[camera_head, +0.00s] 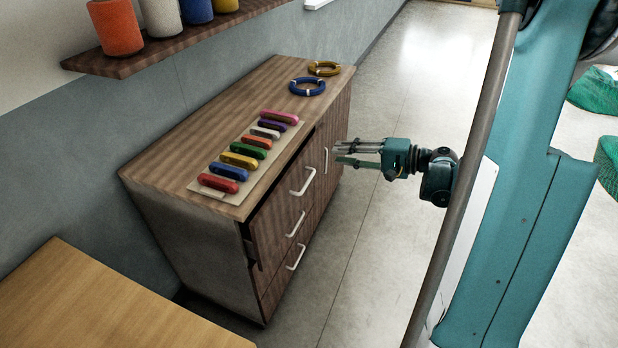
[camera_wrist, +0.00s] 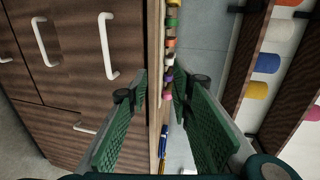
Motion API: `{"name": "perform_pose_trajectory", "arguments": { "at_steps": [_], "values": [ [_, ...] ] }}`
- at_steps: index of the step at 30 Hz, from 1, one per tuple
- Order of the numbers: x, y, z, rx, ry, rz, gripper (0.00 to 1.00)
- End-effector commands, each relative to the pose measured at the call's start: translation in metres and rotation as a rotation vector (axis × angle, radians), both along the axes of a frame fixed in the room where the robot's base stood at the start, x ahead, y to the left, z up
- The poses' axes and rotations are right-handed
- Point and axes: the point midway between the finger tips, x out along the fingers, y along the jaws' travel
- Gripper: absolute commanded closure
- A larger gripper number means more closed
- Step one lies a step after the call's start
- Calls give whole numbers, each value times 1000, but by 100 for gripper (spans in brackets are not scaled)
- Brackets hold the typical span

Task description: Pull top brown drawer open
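The brown wooden cabinet (camera_head: 160,180) has a top drawer (camera_head: 275,215) with a white bar handle (camera_head: 303,182). The drawer front stands slightly out from the cabinet, with a dark gap along its top and left edge. In the wrist view, which is turned sideways, the top drawer handle (camera_wrist: 108,46) is beyond the fingers and to their left. My gripper (camera_head: 338,153) is open and empty, in front of the cabinet's right part, apart from the handle. Its two green fingers (camera_wrist: 158,100) are spread in the wrist view, across the line of the cabinet's top edge.
Lower drawers have handles (camera_head: 296,224), and a right-hand panel has an upright handle (camera_head: 326,160). Several coloured pieces on a mat (camera_head: 200,190), a blue ring (camera_head: 307,87) and a yellow ring (camera_head: 323,68) lie on top. A shelf (camera_head: 150,55) hangs above. Floor (camera_head: 385,250) in front is clear.

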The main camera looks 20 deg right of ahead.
Motion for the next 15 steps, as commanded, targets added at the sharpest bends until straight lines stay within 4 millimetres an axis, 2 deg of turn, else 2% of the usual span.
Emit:
{"name": "perform_pose_trajectory", "arguments": {
  "at_steps": [2, 15],
  "values": [
    [1, 2, 6, -3, 7, 3, 77],
    [21, 39, -14, -130, 233, 64, 77]
  ]
}}
